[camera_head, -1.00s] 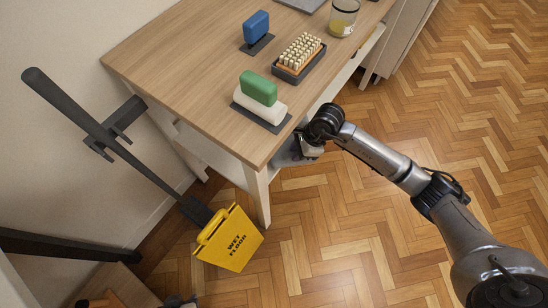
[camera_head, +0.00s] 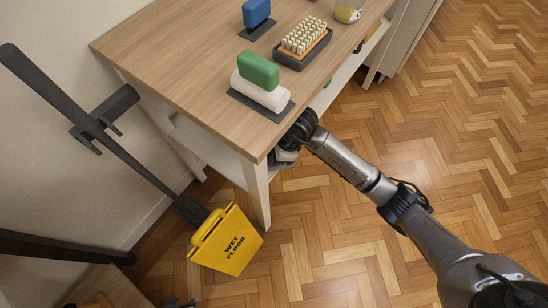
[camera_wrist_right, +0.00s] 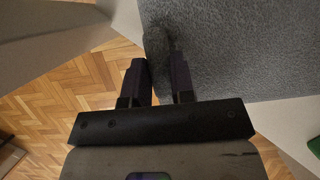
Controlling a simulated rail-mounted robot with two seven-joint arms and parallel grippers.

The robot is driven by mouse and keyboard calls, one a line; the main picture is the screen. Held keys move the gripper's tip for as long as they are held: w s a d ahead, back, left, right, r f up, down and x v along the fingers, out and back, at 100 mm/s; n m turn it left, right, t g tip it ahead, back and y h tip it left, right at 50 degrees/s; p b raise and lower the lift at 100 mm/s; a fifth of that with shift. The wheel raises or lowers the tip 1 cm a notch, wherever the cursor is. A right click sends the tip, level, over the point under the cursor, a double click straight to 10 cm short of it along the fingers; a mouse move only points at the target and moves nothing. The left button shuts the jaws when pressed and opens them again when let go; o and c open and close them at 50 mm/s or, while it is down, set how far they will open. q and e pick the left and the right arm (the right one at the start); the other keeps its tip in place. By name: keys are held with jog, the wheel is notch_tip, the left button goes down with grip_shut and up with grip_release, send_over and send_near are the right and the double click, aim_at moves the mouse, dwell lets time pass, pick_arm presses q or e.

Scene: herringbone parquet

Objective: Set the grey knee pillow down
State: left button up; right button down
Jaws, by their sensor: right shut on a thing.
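The grey knee pillow (camera_wrist_right: 245,50) fills the upper right of the right wrist view, with a fuzzy grey surface. My right gripper (camera_wrist_right: 158,82) is shut on its near left edge, with one finger on each side. In the head view my right gripper (camera_head: 284,158) is low beside the table's front edge, near the front leg. The table and my own wrist hide most of the pillow there. My left gripper does not show.
The wooden table (camera_head: 170,75) carries a green sponge (camera_head: 258,70) on a white roll, a brush (camera_head: 303,43) and a blue block (camera_head: 256,13). A lower shelf (camera_head: 215,155) runs beneath. Floor at right is clear.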

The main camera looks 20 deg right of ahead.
jog(key=shift+f, duration=0.1)
jog(key=c, duration=1)
grip_release()
jog(key=shift+o, duration=0.2)
jog(key=shift+d, duration=0.1)
jog(key=p+v, duration=0.4)
jog(key=v, duration=0.2)
jog(key=s+d+p, duration=0.3)
jog(key=d, duration=0.8)
jog(key=shift+f, duration=0.5)
